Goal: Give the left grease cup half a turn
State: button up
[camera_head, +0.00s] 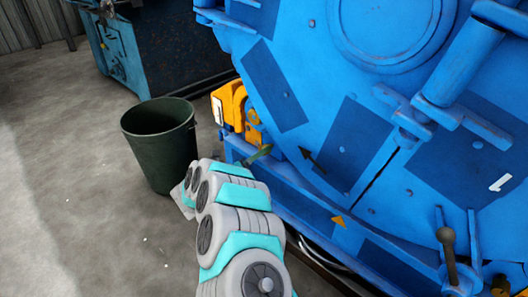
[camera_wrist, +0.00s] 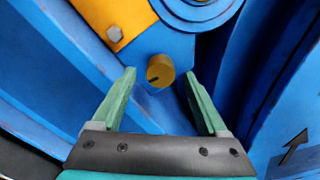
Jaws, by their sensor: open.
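A round brass grease cup (camera_wrist: 160,70) with a dark mark near its lower left edge shows on a blue surface in the wrist view. My gripper (camera_wrist: 159,76) is open, with one green finger to the left of the cup and one to the right. Gaps show on both sides, and the fingers do not appear to touch it. In the head view a green finger of my gripper (camera_head: 261,152) shows beside the blue drum machine (camera_head: 300,90), below its orange part (camera_head: 233,104). I cannot make out the cup in the head view.
An orange block with a grey bolt (camera_wrist: 115,34) lies up and left of the cup. Blue walls flank the gripper. A dark green bin (camera_head: 160,145) stands left of my arm. A lever with a dark knob (camera_head: 447,240) is at lower right. Floor at left is clear.

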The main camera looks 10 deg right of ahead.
jog(key=shift+v, duration=2.35)
